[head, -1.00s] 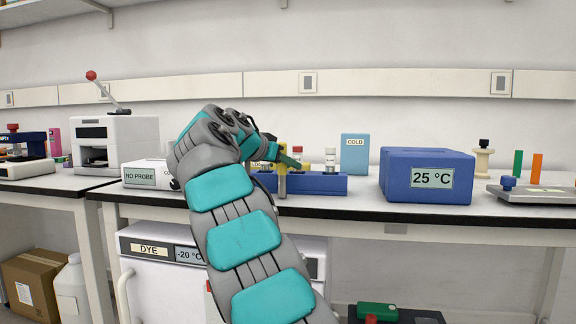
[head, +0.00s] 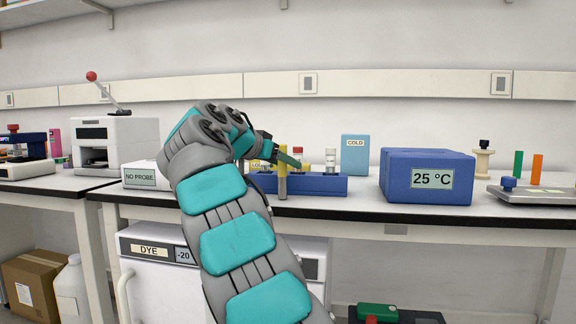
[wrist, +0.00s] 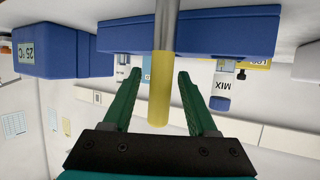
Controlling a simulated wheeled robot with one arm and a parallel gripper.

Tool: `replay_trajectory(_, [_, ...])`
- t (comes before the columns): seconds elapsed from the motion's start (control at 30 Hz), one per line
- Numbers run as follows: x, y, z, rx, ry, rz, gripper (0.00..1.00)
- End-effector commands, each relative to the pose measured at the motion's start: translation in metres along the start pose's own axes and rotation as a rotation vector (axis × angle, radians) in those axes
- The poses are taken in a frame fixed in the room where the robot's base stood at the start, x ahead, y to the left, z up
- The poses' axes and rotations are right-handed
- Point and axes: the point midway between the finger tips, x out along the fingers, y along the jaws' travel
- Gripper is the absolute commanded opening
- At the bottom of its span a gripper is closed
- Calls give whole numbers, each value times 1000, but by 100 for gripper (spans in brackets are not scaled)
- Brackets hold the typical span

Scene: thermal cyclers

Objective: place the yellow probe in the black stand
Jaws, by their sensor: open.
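The yellow probe (head: 283,160) stands upright near the bench's front edge, in front of a blue rack. Its upper part is yellow and its lower shaft is grey. In the wrist view, which is upside down, the yellow part of the probe (wrist: 160,95) lies between the two green fingers of my gripper (wrist: 160,76). The fingers are open, with a gap on each side of the probe. In the head view my gripper (head: 288,161) is beside the probe's upper part. I cannot make out a black stand for certain.
The blue rack (head: 325,187) holds several vials just behind the probe. A blue 25 °C block (head: 425,174) stands to the right. A white NO PROBE box (head: 141,177) and a white press (head: 118,140) stand to the left. Bench is clear between rack and block.

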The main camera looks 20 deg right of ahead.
Motion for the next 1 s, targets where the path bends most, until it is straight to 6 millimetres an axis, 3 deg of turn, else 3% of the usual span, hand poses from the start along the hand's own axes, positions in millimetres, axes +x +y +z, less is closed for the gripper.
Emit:
replay_trajectory(0.2, [-48,-1,-1,1,4,-5,58])
replay_trajectory(0.43, [-87,-1,-2,0,5,-5,58])
replay_trajectory(0.63, [-99,0,0,-1,1,-1,58])
replay_trajectory(1.0, [-99,4,1,-22,-6,6,58])
